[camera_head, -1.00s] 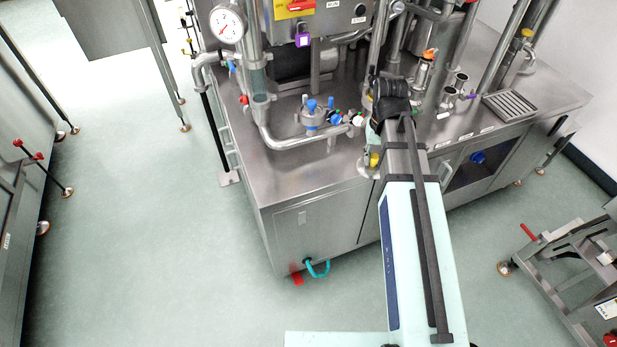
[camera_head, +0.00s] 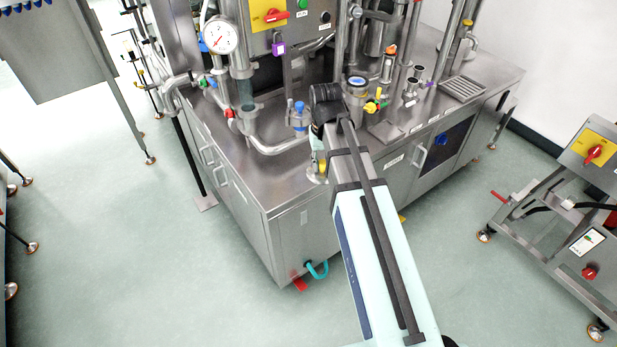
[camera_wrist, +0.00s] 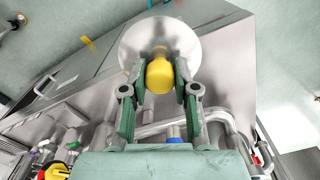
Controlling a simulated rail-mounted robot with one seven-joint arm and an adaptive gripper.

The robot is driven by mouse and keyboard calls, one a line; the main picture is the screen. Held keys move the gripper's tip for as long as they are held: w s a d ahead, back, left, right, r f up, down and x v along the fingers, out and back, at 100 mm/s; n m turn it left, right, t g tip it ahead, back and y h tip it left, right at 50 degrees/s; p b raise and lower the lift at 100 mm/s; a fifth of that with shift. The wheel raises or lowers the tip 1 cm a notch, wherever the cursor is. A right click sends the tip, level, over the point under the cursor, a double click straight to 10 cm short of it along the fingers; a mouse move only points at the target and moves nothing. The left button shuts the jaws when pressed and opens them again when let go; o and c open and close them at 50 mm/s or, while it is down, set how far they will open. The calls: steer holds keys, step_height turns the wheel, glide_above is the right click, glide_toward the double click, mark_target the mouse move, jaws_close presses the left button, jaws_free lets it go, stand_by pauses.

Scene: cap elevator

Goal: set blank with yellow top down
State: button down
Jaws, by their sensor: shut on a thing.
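The blank (camera_wrist: 215,48) is a shiny round metal disc with a yellow knob-like top (camera_wrist: 159,76). My gripper (camera_wrist: 161,80) has its green fingers on both sides of the yellow top and is shut on it. In the head view the yellow top (camera_head: 323,167) and a bit of the disc show just left of my arm, over the front edge of the steel bench (camera_head: 255,178). My gripper (camera_head: 318,158) is mostly hidden there by my arm. I cannot tell the gap between disc and bench.
Pipes and a blue-topped valve (camera_head: 299,115) stand behind my gripper. A pressure gauge (camera_head: 219,35) is at the back left. Metal cups (camera_head: 412,86) and a drain grate (camera_head: 463,89) are to the right. A wheeled frame (camera_head: 545,215) stands at right. The bench's front left top is clear.

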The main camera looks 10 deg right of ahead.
steer(key=w+r+b, duration=0.2)
steer(key=w+r, duration=0.1)
steer(key=w, duration=0.4)
steer(key=w+r+b, duration=0.2)
steer(key=w+r, duration=0.2)
steer(key=w, duration=0.2)
steer(key=shift+n, duration=0.5)
step_height(320, 180, down, 20)
steer(key=p, duration=0.4)
steer(key=shift+f, duration=0.1)
steer(key=shift+f, duration=0.2)
steer(key=c, duration=0.9)
jaws_free()
steer(key=shift+r, duration=0.1)
step_height(320, 180, up, 12)
steer(key=b, duration=0.2)
steer(key=shift+r+b, duration=0.1)
steer(key=shift+b, duration=0.3)
